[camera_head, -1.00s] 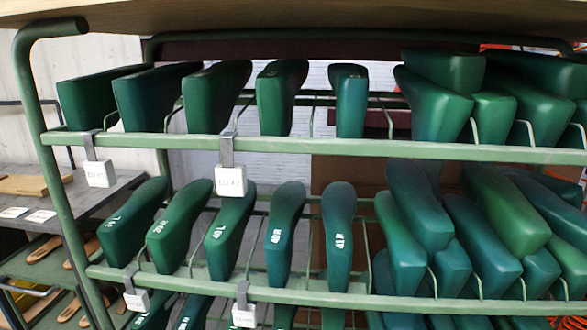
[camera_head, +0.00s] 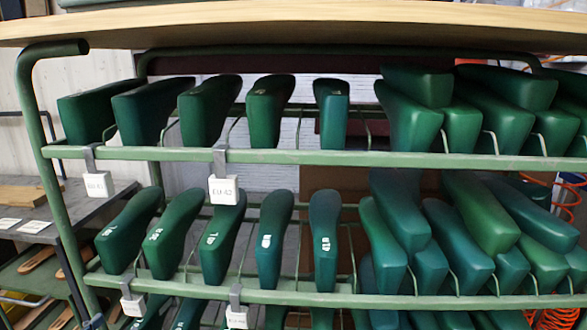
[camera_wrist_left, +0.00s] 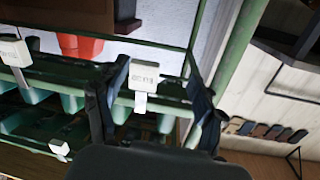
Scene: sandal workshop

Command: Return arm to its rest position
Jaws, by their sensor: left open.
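My left gripper (camera_wrist_left: 158,75) shows in the left wrist view as two dark fingers spread apart, with nothing held between them. Behind the gap is a white label tag (camera_wrist_left: 144,78) on the green rack; I cannot tell how far off it is. Neither gripper shows in the head view. There the green rack (camera_head: 330,157) fills the picture, with green shoe lasts (camera_head: 205,110) standing in rows on its rails. My right gripper is in neither view.
A wooden board (camera_head: 300,25) lies across the rack's top. White tags (camera_head: 223,190) hang from the rails. A grey bench (camera_head: 60,212) stands at the left and orange coiled hose (camera_head: 567,200) at the right. An orange-red object (camera_wrist_left: 80,46) shows in the wrist view.

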